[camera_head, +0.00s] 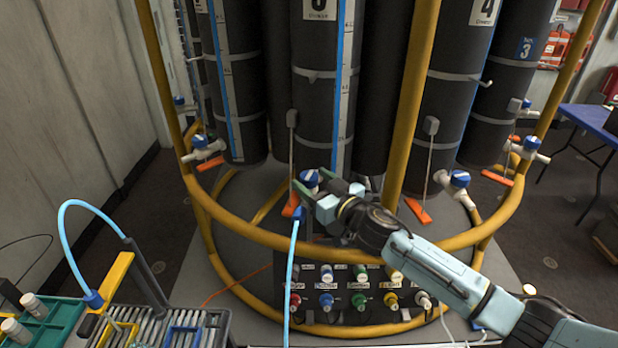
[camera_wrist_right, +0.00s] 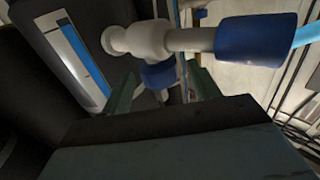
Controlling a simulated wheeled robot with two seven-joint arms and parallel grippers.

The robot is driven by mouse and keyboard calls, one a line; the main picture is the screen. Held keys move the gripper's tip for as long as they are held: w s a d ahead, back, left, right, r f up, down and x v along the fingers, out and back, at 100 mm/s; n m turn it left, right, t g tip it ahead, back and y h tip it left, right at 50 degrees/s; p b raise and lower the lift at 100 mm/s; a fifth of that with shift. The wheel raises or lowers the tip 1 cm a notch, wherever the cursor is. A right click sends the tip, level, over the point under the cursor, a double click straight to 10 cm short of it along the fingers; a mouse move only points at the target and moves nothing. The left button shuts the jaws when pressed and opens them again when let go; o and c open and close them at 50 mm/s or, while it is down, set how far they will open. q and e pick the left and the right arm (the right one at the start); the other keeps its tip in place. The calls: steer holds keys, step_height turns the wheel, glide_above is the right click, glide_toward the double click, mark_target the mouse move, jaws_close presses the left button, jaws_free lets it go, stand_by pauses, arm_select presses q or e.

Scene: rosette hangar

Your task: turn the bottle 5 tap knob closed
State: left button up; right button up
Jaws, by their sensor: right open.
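The middle dark bottle (camera_head: 318,110) has a partly cut-off label at the top; its number is hard to read. Its tap has a blue knob (camera_head: 310,177), and the knob also shows in the wrist view (camera_wrist_right: 159,74) below the white tap body (camera_wrist_right: 150,40). My right gripper (camera_head: 314,183) reaches this tap from the lower right. It is open, with its green fingers on either side of the knob in the wrist view; I cannot tell whether they touch it. My left gripper is not in view.
A blue hose (camera_head: 292,265) hangs from the tap's blue connector (camera_wrist_right: 255,40). Yellow frame tubes (camera_head: 412,95) surround the bottles. Bottle 4 (camera_head: 452,100), with its own tap (camera_head: 458,180), stands at the right. A rack (camera_head: 190,330) and green tray (camera_head: 50,325) are at lower left.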

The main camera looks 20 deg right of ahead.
steer(key=shift+x, duration=1.1)
steer(key=shift+s, duration=0.1)
steer(key=c, duration=1)
